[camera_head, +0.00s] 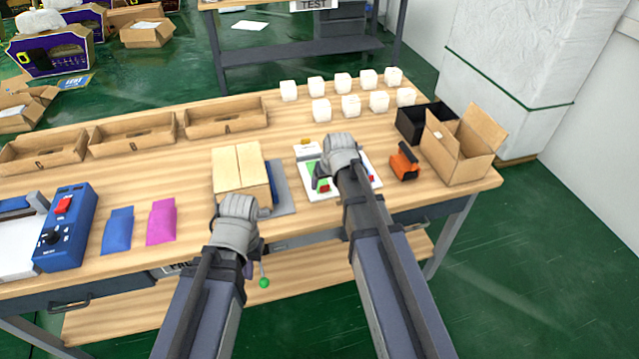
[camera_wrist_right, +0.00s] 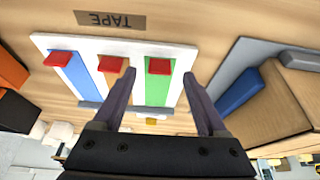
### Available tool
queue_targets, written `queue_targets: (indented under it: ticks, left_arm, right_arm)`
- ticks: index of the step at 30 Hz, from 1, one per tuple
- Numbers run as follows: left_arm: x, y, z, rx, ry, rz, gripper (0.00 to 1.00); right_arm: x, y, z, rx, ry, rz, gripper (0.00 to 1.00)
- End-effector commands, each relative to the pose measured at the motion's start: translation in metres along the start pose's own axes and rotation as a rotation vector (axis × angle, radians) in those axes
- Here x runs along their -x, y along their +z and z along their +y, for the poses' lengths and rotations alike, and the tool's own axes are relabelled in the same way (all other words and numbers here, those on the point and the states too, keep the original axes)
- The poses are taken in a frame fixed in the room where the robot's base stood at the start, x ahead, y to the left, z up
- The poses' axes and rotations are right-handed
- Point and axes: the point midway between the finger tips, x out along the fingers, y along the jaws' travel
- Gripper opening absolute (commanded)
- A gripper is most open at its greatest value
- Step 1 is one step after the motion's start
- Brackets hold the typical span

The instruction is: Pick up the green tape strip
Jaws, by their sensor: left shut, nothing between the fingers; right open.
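The green tape strip (camera_wrist_right: 157,88) lies on a white board (camera_wrist_right: 50,42) with a red tab at one end. In the right wrist view my right gripper (camera_wrist_right: 159,76) is open, with its fingers on either side of the green strip. An orange-brown strip (camera_wrist_right: 113,78) and a blue strip (camera_wrist_right: 72,70) lie beside it, also red-tabbed. In the head view my right gripper (camera_head: 338,142) hides part of the board, and part of the green strip (camera_head: 311,170) shows to its left. My left gripper (camera_head: 240,203) is shut and empty near the table's front edge.
A cardboard box (camera_head: 238,165) on a grey pad stands left of the board. An orange tape dispenser (camera_head: 404,162), an open carton (camera_head: 460,150) and a black bin (camera_head: 415,125) stand right. Several white cubes (camera_head: 343,83) stand behind. Blue (camera_head: 117,230) and magenta (camera_head: 161,221) pouches lie left.

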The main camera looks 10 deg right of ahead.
Motion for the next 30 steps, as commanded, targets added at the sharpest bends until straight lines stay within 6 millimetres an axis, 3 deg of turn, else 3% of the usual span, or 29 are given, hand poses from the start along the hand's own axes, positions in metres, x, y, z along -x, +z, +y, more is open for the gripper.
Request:
queue_targets:
  ticks: [1, 5, 14, 30]
  left_arm:
    - [-0.013, -0.001, 0.001, 0.000, 0.000, 0.000, 0.00]
    - [-0.026, -0.002, 0.003, 0.000, 0.000, 0.000, 0.00]
    - [-0.026, -0.002, 0.003, 0.000, 0.000, 0.000, 0.00]
    - [-0.027, -0.002, 0.003, 0.000, 0.000, 0.000, 0.00]
  right_arm:
    - [-0.014, 0.000, 0.001, 0.000, 0.000, 0.000, 0.75]
    - [-0.029, 0.000, 0.001, 0.000, 0.000, 0.000, 0.75]
    - [-0.029, -0.001, 0.000, 0.000, 0.000, 0.000, 0.75]
    - [-0.029, -0.001, 0.000, 0.000, 0.000, 0.000, 0.15]
